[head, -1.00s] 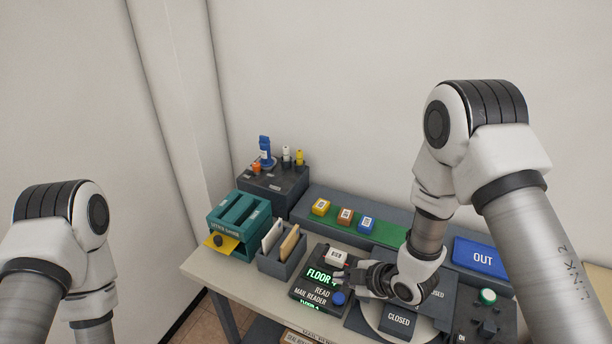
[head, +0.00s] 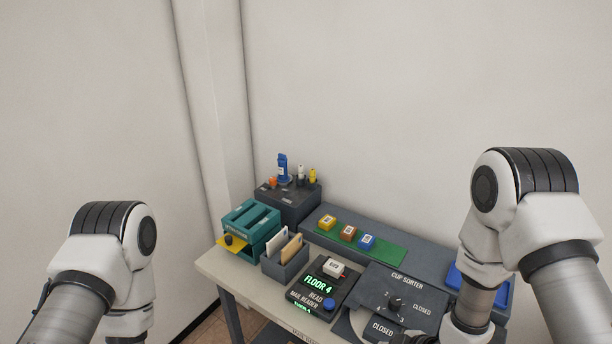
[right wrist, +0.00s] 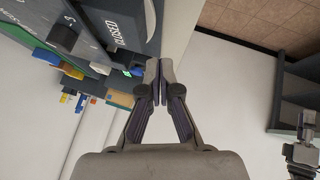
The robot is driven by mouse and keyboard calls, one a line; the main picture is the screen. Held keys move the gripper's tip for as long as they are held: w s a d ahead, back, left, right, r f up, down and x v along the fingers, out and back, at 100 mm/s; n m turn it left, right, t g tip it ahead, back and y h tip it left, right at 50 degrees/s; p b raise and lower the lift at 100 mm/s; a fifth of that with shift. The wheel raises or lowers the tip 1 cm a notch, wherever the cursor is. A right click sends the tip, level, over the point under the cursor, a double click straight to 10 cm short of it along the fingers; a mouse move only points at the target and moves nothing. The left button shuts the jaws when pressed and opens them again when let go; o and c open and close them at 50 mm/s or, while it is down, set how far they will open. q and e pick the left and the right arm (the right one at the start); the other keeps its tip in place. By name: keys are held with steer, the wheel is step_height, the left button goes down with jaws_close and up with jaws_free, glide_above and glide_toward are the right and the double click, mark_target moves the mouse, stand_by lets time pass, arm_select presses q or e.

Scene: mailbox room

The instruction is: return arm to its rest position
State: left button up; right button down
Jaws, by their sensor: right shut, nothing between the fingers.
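My right arm (head: 480,270) comes down at the right side of the head view, in front of the cup sorter (head: 440,297). Its gripper is below the head picture. In the right wrist view my right gripper (right wrist: 159,75) is shut with its fingertips together and nothing between them. It is apart from the desk things, which show at the upper left of that view. My left arm (head: 110,250) stands at the left of the head view, and its gripper is out of sight.
The table (head: 232,272) carries a mail reader (head: 318,292) lit "FLOOR 4", a teal sorter (head: 248,226), an envelope holder (head: 285,263) and a green mat (head: 385,247) with coloured cubes. A blue tray (head: 497,292) is partly behind my right arm. The floor left of the table looks clear.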

steer(key=s+d+f+m+g+h, duration=0.1)
steer(key=s+d+f+m+g, duration=0.2)
steer(key=s, duration=0.4)
steer(key=s+d+f+m+g+h, duration=0.1)
steer(key=s+d+f+m+h, duration=0.15)
steer(key=s+m, duration=0.35)
steer(key=s+d+f+m+g+h, duration=0.1)
steer(key=s+f+m+g, duration=0.15)
steer(key=s, duration=0.55)
step_height(320, 180, down, 6)
steer(key=s+d+m+b, duration=0.1)
steer(key=m+b, duration=0.1)
steer(key=b, duration=0.4)
steer(key=shift+s+f, duration=0.2)
steer(key=shift+f, duration=0.05)
